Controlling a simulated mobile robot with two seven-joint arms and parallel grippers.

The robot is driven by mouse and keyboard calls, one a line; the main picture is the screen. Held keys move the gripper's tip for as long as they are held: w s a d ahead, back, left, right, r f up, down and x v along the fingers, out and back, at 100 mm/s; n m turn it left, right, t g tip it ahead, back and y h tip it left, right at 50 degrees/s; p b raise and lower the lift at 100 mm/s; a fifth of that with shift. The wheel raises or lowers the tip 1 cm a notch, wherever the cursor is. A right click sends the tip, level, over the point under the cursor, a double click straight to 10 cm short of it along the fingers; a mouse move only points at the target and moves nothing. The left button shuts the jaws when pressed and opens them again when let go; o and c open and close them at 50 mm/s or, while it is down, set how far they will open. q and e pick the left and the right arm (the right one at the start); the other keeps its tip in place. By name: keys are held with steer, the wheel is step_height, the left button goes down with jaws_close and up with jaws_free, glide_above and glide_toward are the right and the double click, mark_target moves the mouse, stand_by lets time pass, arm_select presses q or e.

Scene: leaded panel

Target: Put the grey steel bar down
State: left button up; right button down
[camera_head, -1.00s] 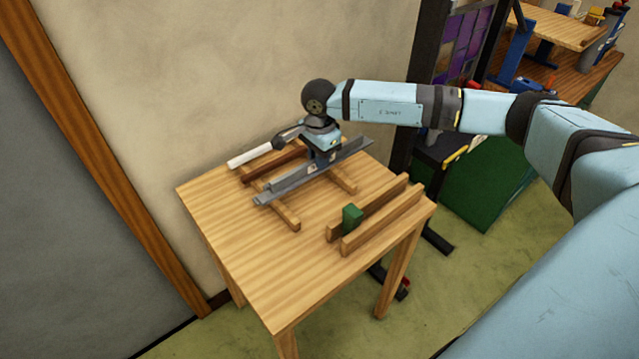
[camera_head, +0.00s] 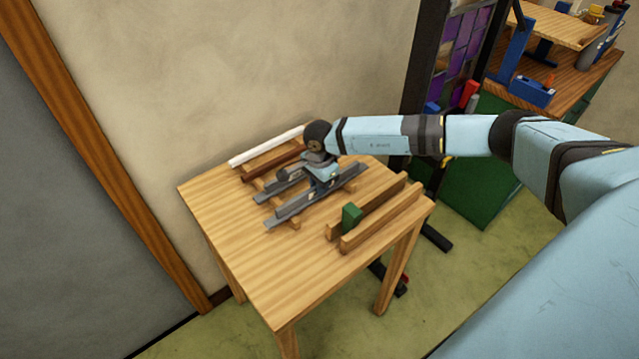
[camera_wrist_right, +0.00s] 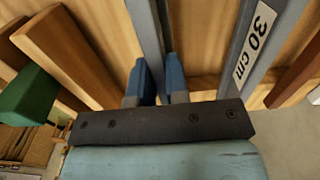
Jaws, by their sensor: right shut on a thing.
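My right gripper (camera_head: 321,190) is over the wooden table (camera_head: 245,265), shut on a long grey steel bar (camera_head: 285,214). The bar lies level, low over two wooden cross rails (camera_head: 294,223); I cannot tell whether it touches them. In the right wrist view the two blue fingers (camera_wrist_right: 157,78) are on either side of the bar (camera_wrist_right: 147,35). A second grey bar (camera_head: 268,194) lies behind it, roughly parallel and apart; in the right wrist view this bar (camera_wrist_right: 258,45) carries a "30 cm" label. The left gripper is not in view.
A brown bar (camera_head: 257,171) and a white bar (camera_head: 250,155) lie farther back by the wall. In front, two wooden rails (camera_head: 385,224) form a slot with a green block (camera_head: 351,216) at its left end. The table's front left is clear.

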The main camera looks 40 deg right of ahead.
steer(key=shift+f, duration=0.1)
steer(key=shift+f+b, duration=0.1)
steer(key=shift+b, duration=0.2)
steer(key=c, duration=1.1)
jaws_free()
steer(key=shift+r+p, duration=0.4)
steer(key=shift+p, duration=0.05)
step_height(320, 180, up, 12)
steer(key=shift+f+b, duration=0.1)
steer(key=shift+b, duration=1.15)
